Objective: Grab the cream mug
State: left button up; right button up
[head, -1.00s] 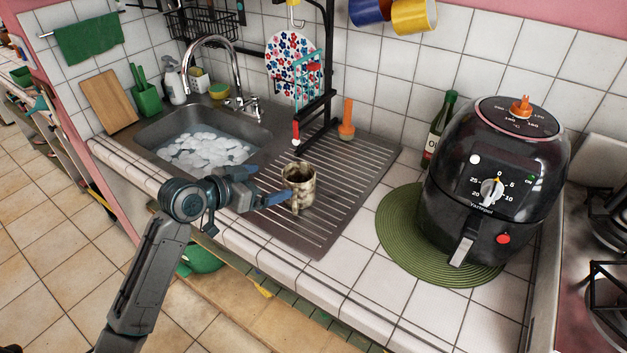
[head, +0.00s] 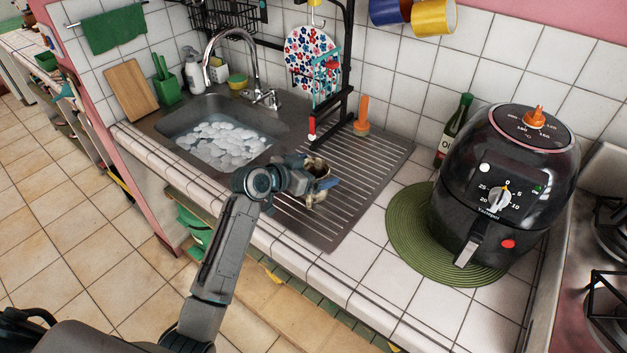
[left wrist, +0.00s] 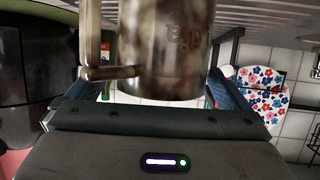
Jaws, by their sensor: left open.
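The cream mug (head: 316,167), mottled with brown, stands upright on the grooved metal drainboard, its rim showing above my gripper in the head view. My left gripper (head: 314,180) is open at the mug, with its fingers on either side of it. In the left wrist view the mug (left wrist: 172,48) appears upside down and large between the two fingers of my left gripper (left wrist: 155,75), its handle (left wrist: 95,50) toward the left finger. Whether a finger touches the mug I cannot tell. My right gripper is not in view.
A black rack post (head: 347,70) and an orange-handled brush (head: 363,115) stand behind the mug. A black air fryer (head: 505,190) sits on a green mat (head: 405,235) to the right. White counter tiles lie bare in front.

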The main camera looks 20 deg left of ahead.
pick_arm(q)
jog(key=shift+w+f, duration=0.1)
jog(key=c, duration=1.1)
jog(key=shift+c, duration=0.5)
